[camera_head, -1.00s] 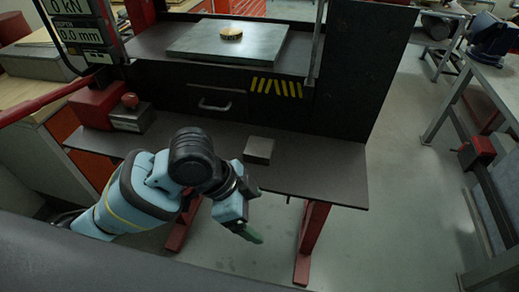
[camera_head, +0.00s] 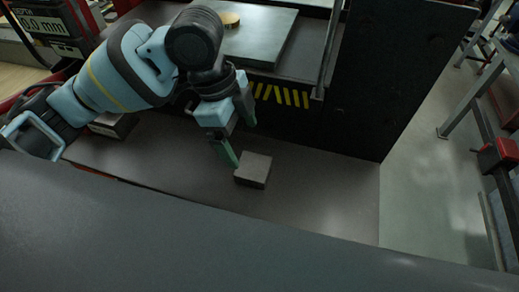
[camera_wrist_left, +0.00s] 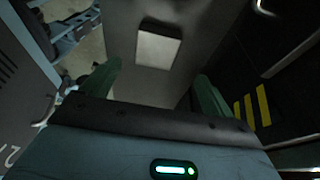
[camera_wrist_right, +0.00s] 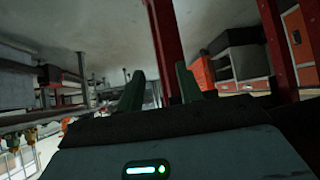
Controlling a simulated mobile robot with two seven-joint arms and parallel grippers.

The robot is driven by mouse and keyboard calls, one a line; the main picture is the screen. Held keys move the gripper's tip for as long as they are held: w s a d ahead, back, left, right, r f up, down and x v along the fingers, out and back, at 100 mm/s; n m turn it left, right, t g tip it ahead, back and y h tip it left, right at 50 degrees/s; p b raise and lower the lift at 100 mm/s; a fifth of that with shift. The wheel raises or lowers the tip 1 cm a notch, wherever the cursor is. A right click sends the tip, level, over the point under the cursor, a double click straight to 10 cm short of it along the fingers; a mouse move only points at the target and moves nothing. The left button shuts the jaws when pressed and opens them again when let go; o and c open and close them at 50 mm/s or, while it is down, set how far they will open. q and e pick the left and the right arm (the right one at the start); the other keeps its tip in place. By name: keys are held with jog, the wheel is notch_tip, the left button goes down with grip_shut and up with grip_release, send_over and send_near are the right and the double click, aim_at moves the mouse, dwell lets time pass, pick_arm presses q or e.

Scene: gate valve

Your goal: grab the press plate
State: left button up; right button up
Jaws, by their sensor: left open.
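The press plate, a small grey rectangular block (camera_head: 253,170), lies on the dark front shelf (camera_head: 320,190) in the head view. My left gripper (camera_head: 238,132) is open and empty, just up and left of the block. Its green fingers are apart, and one fingertip is close to the block's left side. In the left wrist view the block (camera_wrist_left: 158,50) shows beyond and between the fingers, apart from them. My right gripper (camera_wrist_right: 160,86) shows only in its own wrist view, with its fingers apart and nothing between them.
A larger grey plate with a brass disc (camera_head: 229,19) sits on the upper press bed. A dark side panel (camera_head: 385,70) stands right of the shelf. A grey block (camera_head: 113,125) lies at the shelf's left. The shelf right of the press plate is clear.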

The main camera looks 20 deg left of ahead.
aim_at(253, 166)
pick_arm(q)
jog(key=shift+w, duration=0.1)
jog(key=shift+s+d+f, duration=0.1)
jog(key=shift+s+f, duration=0.1)
jog(key=shift+s, duration=0.1)
jog(key=shift+s+d+f, duration=0.1)
jog(key=shift+s+f, duration=0.05)
jog(key=shift+f, duration=0.2)
jog(key=shift+d+f, duration=0.1)
jog(key=shift+f, duration=0.3)
jog(key=shift+w+d+f, duration=0.1)
jog(key=shift+w+f, duration=0.1)
jog(key=shift+f, duration=0.15)
jog(key=shift+x, duration=2.5)
pick_arm(e)
jog(key=shift+s+f, duration=0.1)
jog(key=shift+s, duration=0.4)
pick_arm(q)
jog(key=shift+s, duration=0.15)
